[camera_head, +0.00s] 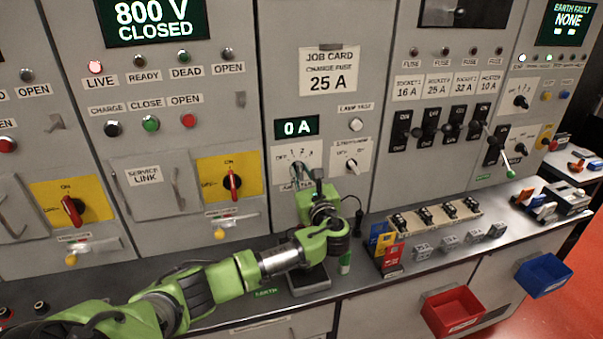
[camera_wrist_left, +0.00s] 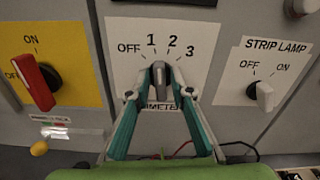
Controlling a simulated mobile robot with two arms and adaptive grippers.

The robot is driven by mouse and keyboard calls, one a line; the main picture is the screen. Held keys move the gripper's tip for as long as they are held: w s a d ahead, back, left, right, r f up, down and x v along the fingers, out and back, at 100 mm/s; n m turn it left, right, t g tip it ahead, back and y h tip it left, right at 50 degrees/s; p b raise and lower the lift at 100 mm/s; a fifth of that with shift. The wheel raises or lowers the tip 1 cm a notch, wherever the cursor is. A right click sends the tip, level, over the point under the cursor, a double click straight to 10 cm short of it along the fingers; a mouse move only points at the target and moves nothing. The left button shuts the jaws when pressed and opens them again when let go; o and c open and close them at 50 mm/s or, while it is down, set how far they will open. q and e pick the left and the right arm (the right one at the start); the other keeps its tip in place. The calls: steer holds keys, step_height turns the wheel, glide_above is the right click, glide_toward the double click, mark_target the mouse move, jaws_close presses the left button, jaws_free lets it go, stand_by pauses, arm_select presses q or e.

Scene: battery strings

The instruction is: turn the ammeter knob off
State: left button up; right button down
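The ammeter knob (camera_wrist_left: 160,74) is a grey-and-black rotary knob on a white plate marked OFF, 1, 2, 3. In the left wrist view its handle stands nearly upright, pointing between 1 and 2, away from OFF. My left gripper (camera_wrist_left: 161,82) reaches up to it, with one teal finger on each side of the knob. The fingers are apart and a narrow gap seems to show beside the handle; contact is unclear. In the head view my left gripper (camera_head: 304,184) covers most of the knob and lower plate. The ammeter display (camera_head: 297,127) reads 0 A. My right gripper is not in view.
The strip lamp knob (camera_head: 351,164) is just right of the ammeter plate. A red isolator handle (camera_head: 233,185) on yellow is to its left. Red (camera_head: 452,310) and blue (camera_head: 541,274) bins hang in front.

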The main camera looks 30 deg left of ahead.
arm_select(q)
jaws_close()
steer(key=shift+f+n, duration=0.1)
steer(key=shift+n, duration=0.2)
steer(key=n+b, duration=0.2)
steer(key=n, duration=0.1)
steer(key=shift+s+f, duration=0.1)
steer(key=n+b, duration=0.2)
steer(key=shift+a+n, duration=0.1)
steer(key=shift+n, duration=0.3)
steer(key=shift+n+b, duration=0.35)
steer(key=shift+n, duration=0.15)
steer(key=shift+s, duration=0.1)
steer(key=shift+o, duration=2.2)
jaws_free()
